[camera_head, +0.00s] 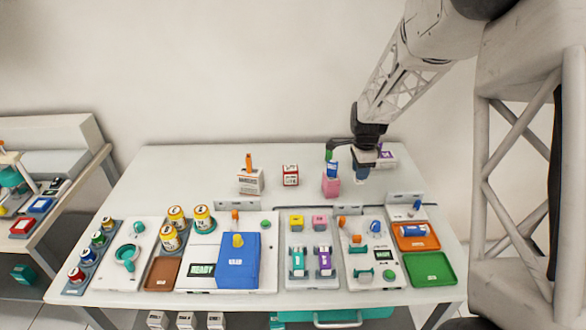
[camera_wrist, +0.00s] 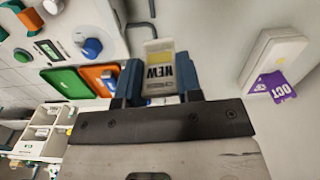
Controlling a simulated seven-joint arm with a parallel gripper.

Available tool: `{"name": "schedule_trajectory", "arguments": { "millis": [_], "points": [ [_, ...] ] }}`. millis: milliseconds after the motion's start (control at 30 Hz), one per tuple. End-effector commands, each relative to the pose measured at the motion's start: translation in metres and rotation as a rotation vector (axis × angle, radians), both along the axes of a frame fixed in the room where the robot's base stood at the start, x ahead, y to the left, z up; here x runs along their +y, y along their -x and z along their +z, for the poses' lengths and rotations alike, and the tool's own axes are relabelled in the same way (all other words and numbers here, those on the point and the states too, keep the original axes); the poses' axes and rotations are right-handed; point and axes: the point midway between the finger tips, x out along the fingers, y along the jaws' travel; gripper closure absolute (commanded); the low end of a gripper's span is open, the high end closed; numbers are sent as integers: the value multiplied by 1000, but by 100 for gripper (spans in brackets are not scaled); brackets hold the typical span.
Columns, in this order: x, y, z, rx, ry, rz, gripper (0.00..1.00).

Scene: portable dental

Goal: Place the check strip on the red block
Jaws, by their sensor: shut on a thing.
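My gripper (camera_wrist: 158,82) is shut on a pale piece with a yellow band and the word NEW, seemingly the check strip (camera_wrist: 159,58). It stands between the blue fingers in the wrist view. In the head view my gripper (camera_head: 362,172) is over the back right of the table, and the strip cannot be made out there. The red block (camera_head: 291,176), small with red and white faces, stands at the back middle of the table, left of my gripper and apart from it. The red block is not seen in the wrist view.
A pink block (camera_head: 331,187) with blue and green parts stands between the red block and my gripper. A white block (camera_head: 250,183) with an orange piece is farther left. A purple-labelled white box (camera_head: 387,158) is close behind my gripper. Device panels and trays (camera_head: 430,270) fill the front.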

Motion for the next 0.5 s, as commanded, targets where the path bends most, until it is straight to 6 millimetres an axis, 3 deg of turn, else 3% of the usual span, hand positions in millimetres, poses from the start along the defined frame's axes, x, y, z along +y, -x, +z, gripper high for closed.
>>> {"name": "schedule_trajectory", "arguments": {
  "millis": [500],
  "points": [
    [122, 17, 13, -2, 0, -47, 89]
  ]
}}
